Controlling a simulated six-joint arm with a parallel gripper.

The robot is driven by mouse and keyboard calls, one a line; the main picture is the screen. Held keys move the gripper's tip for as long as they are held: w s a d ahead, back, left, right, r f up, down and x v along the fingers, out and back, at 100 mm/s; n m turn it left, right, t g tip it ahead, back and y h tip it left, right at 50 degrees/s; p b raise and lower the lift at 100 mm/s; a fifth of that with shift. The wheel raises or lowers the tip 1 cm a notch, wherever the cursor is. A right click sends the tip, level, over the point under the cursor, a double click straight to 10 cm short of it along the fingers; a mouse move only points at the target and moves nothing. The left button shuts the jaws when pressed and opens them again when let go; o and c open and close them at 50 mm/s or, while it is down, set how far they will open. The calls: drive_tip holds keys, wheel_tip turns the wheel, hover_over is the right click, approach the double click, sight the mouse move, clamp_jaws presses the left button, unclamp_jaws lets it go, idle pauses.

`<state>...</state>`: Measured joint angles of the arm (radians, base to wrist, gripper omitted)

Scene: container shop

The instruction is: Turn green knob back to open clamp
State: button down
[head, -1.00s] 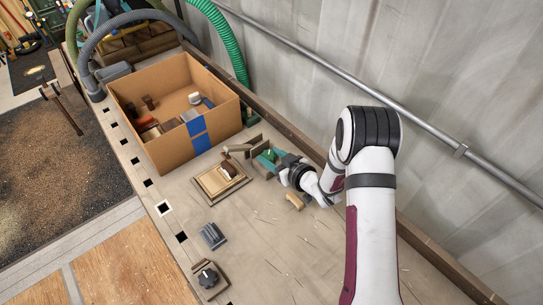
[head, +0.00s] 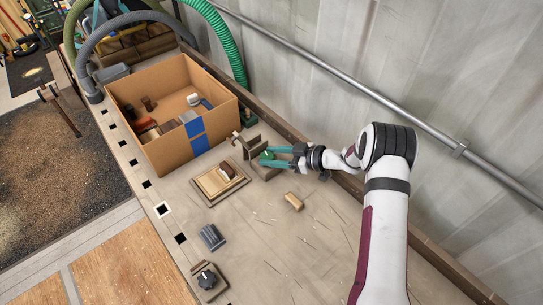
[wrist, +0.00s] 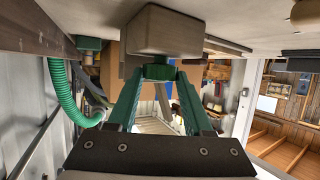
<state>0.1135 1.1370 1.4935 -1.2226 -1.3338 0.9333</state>
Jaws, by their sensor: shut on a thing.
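The green knob (head: 266,154) is on the side of a grey-brown clamp (head: 253,148) that stands on the bench near the back wall. My gripper (head: 270,157) reaches it from the right, its teal fingers closed around the knob. In the wrist view, the knob (wrist: 159,72) sits between the two green fingertips, right against the clamp's block (wrist: 166,30). The fingers partly hide the knob in the head view, so its turn angle cannot be told.
A cardboard box (head: 166,152) with loose items stands left of the clamp. A wooden tray (head: 207,193) lies in front, with a small tan block (head: 294,201) nearby. A grey ribbed block (head: 212,237) and a dark knob fixture (head: 207,279) are nearer. The wall (head: 400,70) is close behind.

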drive_tip(key=shift+w+n+g, duration=0.1)
drive_tip(key=shift+n+g, duration=0.7)
drive_tip(key=shift+g, duration=0.1)
drive_tip(key=shift+y, duration=0.3)
drive_tip(key=shift+c, duration=1.5)
unclamp_jaws()
